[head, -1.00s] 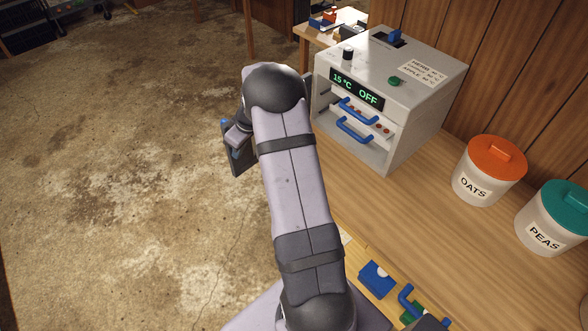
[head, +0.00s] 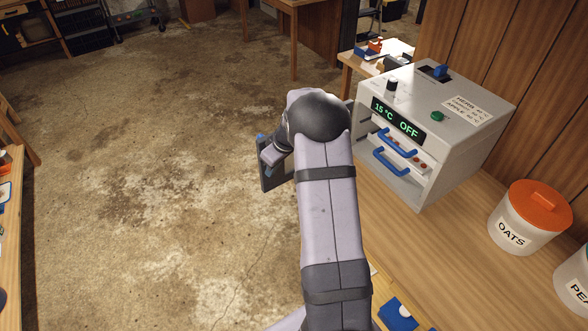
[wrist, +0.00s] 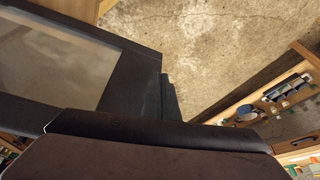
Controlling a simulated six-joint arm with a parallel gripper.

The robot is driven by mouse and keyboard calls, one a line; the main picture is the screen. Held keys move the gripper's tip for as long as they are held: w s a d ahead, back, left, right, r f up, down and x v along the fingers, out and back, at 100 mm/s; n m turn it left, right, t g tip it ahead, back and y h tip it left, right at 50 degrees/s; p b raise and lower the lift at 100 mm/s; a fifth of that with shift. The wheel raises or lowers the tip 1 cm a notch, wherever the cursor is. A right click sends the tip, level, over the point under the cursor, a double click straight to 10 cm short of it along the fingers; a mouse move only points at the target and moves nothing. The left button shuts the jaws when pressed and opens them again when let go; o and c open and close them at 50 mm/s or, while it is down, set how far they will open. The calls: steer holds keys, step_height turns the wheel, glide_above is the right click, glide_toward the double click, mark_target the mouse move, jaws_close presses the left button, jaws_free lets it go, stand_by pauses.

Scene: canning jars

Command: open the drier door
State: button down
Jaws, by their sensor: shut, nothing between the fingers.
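The drier (head: 465,135) is a pale box on the bench at the right of the head view, its display reading 15 °C OFF. Two blue-handled trays (head: 398,145) show in its uncovered front. The drier door, a dark frame around a cloudy window (wrist: 55,65), fills the left of the wrist view. In the head view, a dark panel (head: 268,182) left of my arm looks like its outer end, so it stands swung open; my arm hides most of it. My gripper (wrist: 168,98) is shut and empty beside the door frame; whether they touch is unclear.
An OATS jar (head: 520,228) with an orange lid and a partly cut-off PEAS jar (head: 575,278) stand on the bench right of the drier. A small table (head: 372,68) stands behind the drier. The concrete floor (head: 150,180) to the left is open.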

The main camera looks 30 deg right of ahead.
steer(key=s+r+b, duration=0.4)
steer(key=s+r, duration=0.2)
steer(key=r, duration=0.3)
steer(key=shift+s+r+b, duration=0.15)
steer(key=shift+s+b, duration=0.15)
steer(key=shift+d, duration=0.1)
steer(key=s+a+f+m+g, duration=0.25)
steer(key=s+f+m, duration=0.25)
steer(key=s, duration=0.3)
steer(key=s+a+f+m+g, duration=0.25)
steer(key=s+f+m, duration=0.2)
steer(key=s, duration=0.35)
steer(key=s+a+n+h, duration=0.1)
steer(key=s+a+n, duration=0.2)
steer(key=s+a, duration=0.5)
steer(key=a+n, duration=0.1)
steer(key=a+r+n, duration=0.1)
steer(key=a, duration=0.1)
steer(key=w+a+n, duration=0.1)
steer(key=shift+a+r+t, duration=0.35)
steer(key=shift+a+t, duration=0.05)
